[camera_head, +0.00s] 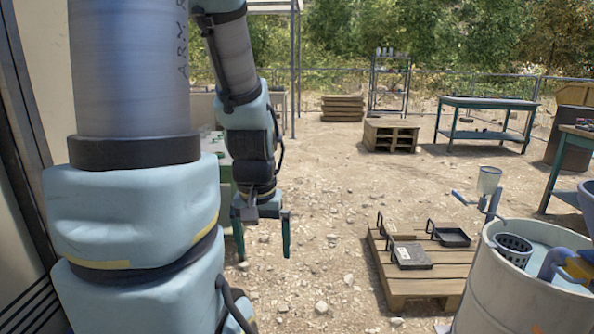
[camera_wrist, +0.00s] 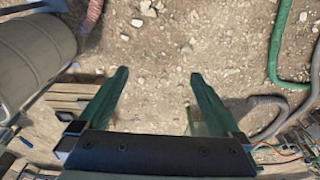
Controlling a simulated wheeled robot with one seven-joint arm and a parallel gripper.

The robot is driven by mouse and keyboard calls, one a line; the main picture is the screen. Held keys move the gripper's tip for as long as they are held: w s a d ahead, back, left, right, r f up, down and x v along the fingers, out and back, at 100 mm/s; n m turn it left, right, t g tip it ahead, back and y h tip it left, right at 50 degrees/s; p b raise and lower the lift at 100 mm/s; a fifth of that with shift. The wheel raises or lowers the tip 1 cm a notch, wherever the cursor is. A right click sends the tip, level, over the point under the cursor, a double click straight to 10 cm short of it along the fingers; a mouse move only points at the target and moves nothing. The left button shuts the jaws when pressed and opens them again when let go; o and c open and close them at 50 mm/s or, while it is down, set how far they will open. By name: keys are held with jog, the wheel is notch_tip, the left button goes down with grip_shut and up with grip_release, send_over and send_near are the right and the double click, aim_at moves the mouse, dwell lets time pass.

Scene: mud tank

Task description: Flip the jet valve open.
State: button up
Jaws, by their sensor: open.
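The off-white mud tank (camera_head: 520,300) stands at the lower right of the head view. A blue pipe (camera_head: 553,262) with a yellow-orange part (camera_head: 579,268) rises at its right side; this may be the jet valve, but I cannot tell its position. My gripper (camera_head: 263,238) points down with its green fingers apart, over the gravel left of the pallet and well away from the tank. In the wrist view my gripper (camera_wrist: 160,76) is open with only gravel between its fingers. No valve can be made out there.
A dark basket (camera_head: 513,250) hangs in the tank, and a cup (camera_head: 489,180) on a blue arm stands by its rim. A low pallet (camera_head: 400,285) with black-handled trays lies between my gripper and the tank. Hoses (camera_wrist: 279,45) lie right in the wrist view.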

jog(key=shift+r+p, duration=0.35)
jog(key=shift+r, duration=0.6)
